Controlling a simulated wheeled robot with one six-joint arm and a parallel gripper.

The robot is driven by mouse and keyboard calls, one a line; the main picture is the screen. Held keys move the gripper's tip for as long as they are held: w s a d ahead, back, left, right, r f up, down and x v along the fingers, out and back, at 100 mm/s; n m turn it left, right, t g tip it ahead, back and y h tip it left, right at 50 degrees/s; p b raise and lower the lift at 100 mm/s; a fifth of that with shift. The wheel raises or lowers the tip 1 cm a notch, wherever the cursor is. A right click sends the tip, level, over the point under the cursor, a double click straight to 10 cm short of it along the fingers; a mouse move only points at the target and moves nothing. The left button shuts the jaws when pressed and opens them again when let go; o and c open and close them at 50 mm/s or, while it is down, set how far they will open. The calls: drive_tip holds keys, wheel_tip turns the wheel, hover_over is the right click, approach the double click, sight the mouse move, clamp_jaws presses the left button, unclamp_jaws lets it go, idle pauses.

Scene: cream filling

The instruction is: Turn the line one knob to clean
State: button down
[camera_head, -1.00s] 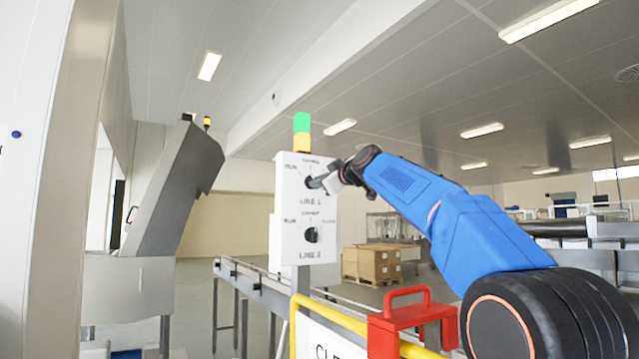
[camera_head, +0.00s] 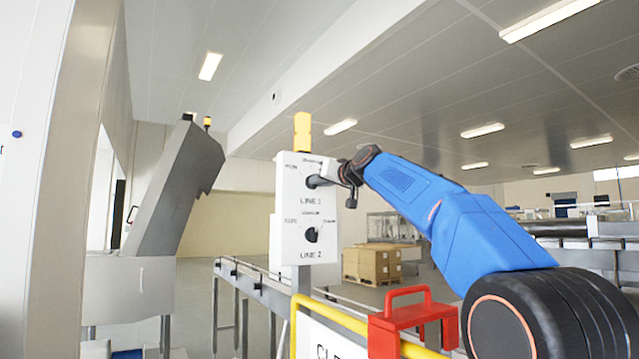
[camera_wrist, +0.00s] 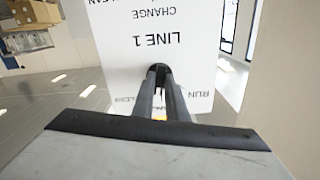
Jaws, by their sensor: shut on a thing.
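The white control box (camera_head: 290,222) stands on a post in the head view. Its upper knob, the line one knob (camera_head: 312,182), is partly hidden by my gripper (camera_head: 322,180). In the wrist view the box face appears upside down, with LINE 1 printed above the dark knob (camera_wrist: 159,68). My gripper (camera_wrist: 161,80) is shut on that knob, one finger on each side. RUN shows at the lower right, and a partly covered label is at the lower left. Which label the knob points to cannot be told.
The line two knob (camera_head: 312,235) is below on the same box. A signal lamp (camera_head: 303,132) on top is yellow. A yellow rail (camera_head: 335,318) and red handle piece (camera_head: 410,312) stand in front. A conveyor (camera_head: 262,283) and cartons (camera_head: 372,264) are behind.

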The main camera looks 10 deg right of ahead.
drive_tip(key=m, duration=0.6)
drive_tip(key=shift+m, duration=0.3)
idle(0.4)
drive_tip(key=c, duration=1.8)
unclamp_jaws()
drive_tip(key=shift+o, duration=0.2)
drive_tip(key=shift+s, duration=0.15)
drive_tip(key=v, duration=1.7)
